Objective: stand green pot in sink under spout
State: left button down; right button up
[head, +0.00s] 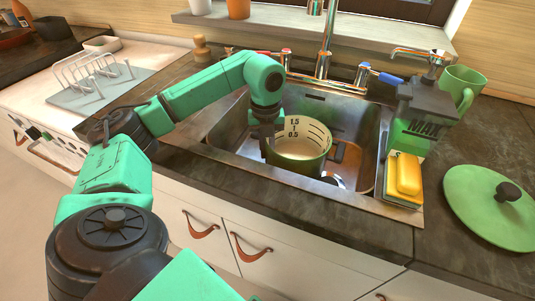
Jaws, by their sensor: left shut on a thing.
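The green pot (297,166) is upright inside the metal sink (228,128), with a cream inner wall marked with measuring lines. My left gripper (268,136) is shut on the pot's left rim. Its fingertips are partly hidden by the dark wrist and the rim. The pot is in front of the tall metal faucet (325,55), whose upper part is cut off by the top of the picture. I cannot tell whether the pot's base touches the sink floor. My right gripper is not in view.
A dark soap bottle (421,115), a yellow sponge (404,174) and a green mug (463,86) stand right of the sink. A green lid (484,212) lies on the right counter. A wire rack (92,72) stands at the left. The counter's front strip is clear.

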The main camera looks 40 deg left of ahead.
pick_arm(q)
jog(key=shift+w+f, duration=0.1)
jog(key=shift+f, duration=0.6)
jog(key=shift+f, duration=0.1)
jog(key=c, duration=0.9)
grip_release()
notch_tip(320, 180, up, 12)
jog(key=shift+r+p, duration=0.15)
jog(key=shift+p, duration=0.55)
jog(key=shift+r, duration=0.1)
